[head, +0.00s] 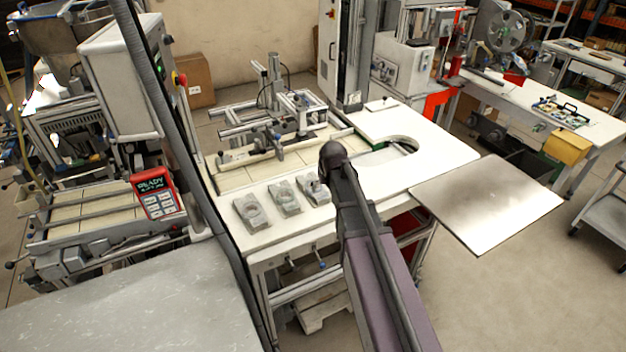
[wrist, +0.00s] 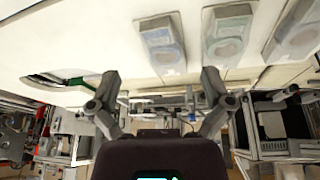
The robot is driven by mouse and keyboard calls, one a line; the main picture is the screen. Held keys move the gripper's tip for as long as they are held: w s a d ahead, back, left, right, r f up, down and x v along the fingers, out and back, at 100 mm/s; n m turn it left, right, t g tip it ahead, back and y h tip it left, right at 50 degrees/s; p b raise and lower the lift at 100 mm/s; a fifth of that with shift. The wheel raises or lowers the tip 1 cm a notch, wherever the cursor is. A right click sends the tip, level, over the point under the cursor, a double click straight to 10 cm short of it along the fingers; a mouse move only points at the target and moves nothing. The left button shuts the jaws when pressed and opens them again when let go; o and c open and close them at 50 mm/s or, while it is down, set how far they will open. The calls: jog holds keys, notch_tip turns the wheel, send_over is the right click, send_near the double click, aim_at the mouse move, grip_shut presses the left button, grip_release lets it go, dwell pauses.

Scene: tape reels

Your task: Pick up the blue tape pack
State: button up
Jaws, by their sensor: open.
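Three small tape packs, each in pale wrapping with a round shape inside, lie in a row on the white table (head: 430,158). In the head view they look grey: left pack (head: 250,213), middle pack (head: 285,198), right pack (head: 312,190), the last partly behind my arm. In the wrist view one pack (wrist: 161,45) has a faint bluish tint, the middle one (wrist: 228,34) looks greenish-grey, and the third (wrist: 295,32) is greyish and cut by the edge. My gripper (wrist: 160,82) is open and empty, its fingers spread wide, apart from the packs. My arm hides its fingers in the head view.
A metal fixture frame (head: 275,110) stands at the back of the table. A rounded cutout (head: 400,145) opens in the tabletop to the right. A bare metal plate (head: 487,203) extends at the right. A machine with a red READY panel (head: 154,193) stands left.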

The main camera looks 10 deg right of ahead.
jog(key=shift+w+r+p, duration=0.3)
jog(key=shift+w+r, duration=0.5)
jog(key=shift+w, duration=0.15)
jog(key=shift+f, duration=0.1)
jog(key=b, duration=0.8)
send_over(322, 197)
jog(key=s, duration=0.2)
notch_tip(322, 197, down, 8)
jog(key=shift+a+r, duration=0.1)
jog(key=shift+a, duration=0.05)
jog(key=shift+b+x, duration=2.45)
jog(key=shift+x, duration=0.2)
jog(key=c, duration=1)
jog(key=shift+o, duration=0.2)
